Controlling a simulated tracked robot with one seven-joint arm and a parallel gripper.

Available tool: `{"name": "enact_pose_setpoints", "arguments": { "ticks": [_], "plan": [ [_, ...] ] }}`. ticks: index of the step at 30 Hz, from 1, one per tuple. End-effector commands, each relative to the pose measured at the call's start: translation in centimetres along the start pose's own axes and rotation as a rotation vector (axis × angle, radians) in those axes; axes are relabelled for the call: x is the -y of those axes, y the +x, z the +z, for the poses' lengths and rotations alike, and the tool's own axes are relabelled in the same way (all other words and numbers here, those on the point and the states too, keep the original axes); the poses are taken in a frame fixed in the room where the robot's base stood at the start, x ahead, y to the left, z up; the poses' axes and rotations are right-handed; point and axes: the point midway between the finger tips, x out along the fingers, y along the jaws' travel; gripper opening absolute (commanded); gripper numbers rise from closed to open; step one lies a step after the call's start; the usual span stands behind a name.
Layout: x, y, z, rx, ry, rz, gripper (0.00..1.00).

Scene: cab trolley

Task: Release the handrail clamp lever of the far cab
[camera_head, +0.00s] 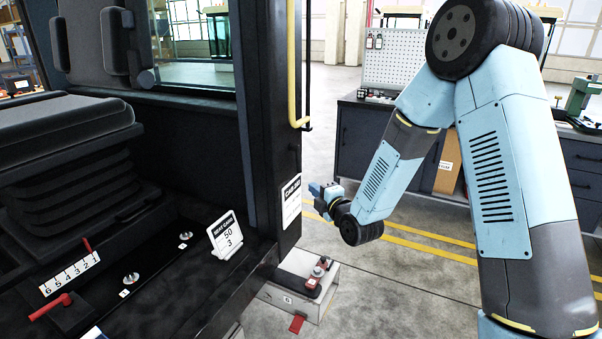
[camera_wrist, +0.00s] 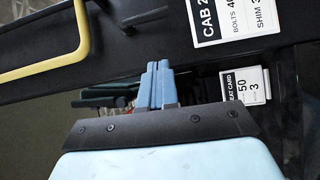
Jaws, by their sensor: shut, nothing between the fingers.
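A dark cab with a tall post (camera_head: 265,90) fills the left of the head view. A yellow handrail (camera_head: 292,60) runs down the post to a small dark fitting (camera_head: 305,126) at its lower end. In the wrist view the handrail (camera_wrist: 75,50) curves at the left. A dark bar (camera_wrist: 150,17), which looks like the clamp lever, lies just ahead of the fingers, with a visible gap. My gripper (camera_head: 317,189) is beside the post, below the handrail's end; its blue fingers (camera_wrist: 158,72) are closed together and empty. I cannot tell which cab is the far one.
A cab card (camera_head: 291,200) is on the post, and a seat card (camera_head: 225,236) stands on the cab floor. A red-handled lever (camera_head: 52,307) is at lower left. A grey box (camera_head: 300,285) stands below the post. A workbench (camera_head: 365,135) is behind my arm.

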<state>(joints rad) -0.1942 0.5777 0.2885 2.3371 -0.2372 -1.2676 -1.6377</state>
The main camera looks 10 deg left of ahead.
Motion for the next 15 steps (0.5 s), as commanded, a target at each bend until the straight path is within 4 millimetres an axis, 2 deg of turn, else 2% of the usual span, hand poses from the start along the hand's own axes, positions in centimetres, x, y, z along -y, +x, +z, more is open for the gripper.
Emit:
{"name": "enact_pose_setpoints", "arguments": {
  "ticks": [8,15],
  "plan": [
    [0.4,1.2,-0.5,-0.008,-0.018,0.023,0.0],
    [0.3,5.0,-0.5,-0.008,-0.017,0.023,0.0]
  ]
}}
